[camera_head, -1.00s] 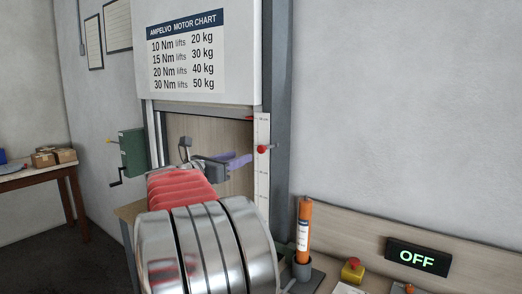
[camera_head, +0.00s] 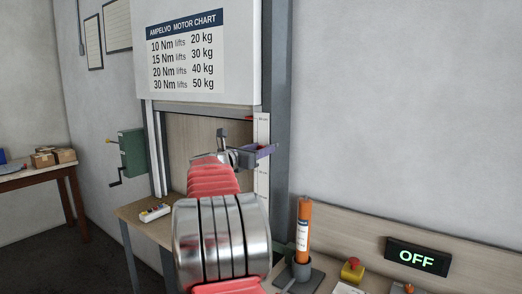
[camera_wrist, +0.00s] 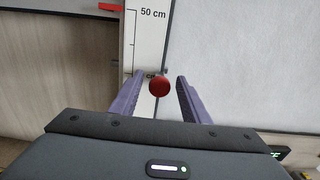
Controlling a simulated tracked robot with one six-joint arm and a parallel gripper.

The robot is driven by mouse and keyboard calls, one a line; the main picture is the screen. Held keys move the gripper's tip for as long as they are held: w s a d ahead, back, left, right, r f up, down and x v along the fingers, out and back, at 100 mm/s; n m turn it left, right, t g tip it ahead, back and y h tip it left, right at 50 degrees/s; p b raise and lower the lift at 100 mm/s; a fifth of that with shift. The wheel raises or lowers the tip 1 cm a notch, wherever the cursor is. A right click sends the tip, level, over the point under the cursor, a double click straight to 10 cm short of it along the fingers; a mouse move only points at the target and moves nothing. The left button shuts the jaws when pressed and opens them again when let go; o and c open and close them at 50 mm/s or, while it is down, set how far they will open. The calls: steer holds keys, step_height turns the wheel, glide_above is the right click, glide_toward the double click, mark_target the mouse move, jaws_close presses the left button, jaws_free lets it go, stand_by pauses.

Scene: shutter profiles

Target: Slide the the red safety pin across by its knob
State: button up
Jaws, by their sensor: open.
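The red safety pin's round knob (camera_wrist: 159,86) shows in the wrist view, in front of the white scale strip's right edge. My gripper (camera_wrist: 160,77) is open, with one purple finger to the left of the knob and one to the right. Gaps show on both sides, so neither finger appears to touch it. In the head view my gripper (camera_head: 265,151) is at the scale strip (camera_head: 262,185) on the shutter's right side and hides the knob. The pin's shaft is hidden.
A red pointer (camera_wrist: 109,7) sits left of the scale. At right stand an orange cylinder (camera_head: 304,228), a yellow box with a red button (camera_head: 352,270) and an OFF display (camera_head: 417,256). A green crank box (camera_head: 132,155) is at left.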

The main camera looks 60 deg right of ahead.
steer(key=shift+d, duration=0.25)
steer(key=shift+c, duration=0.7)
jaws_close()
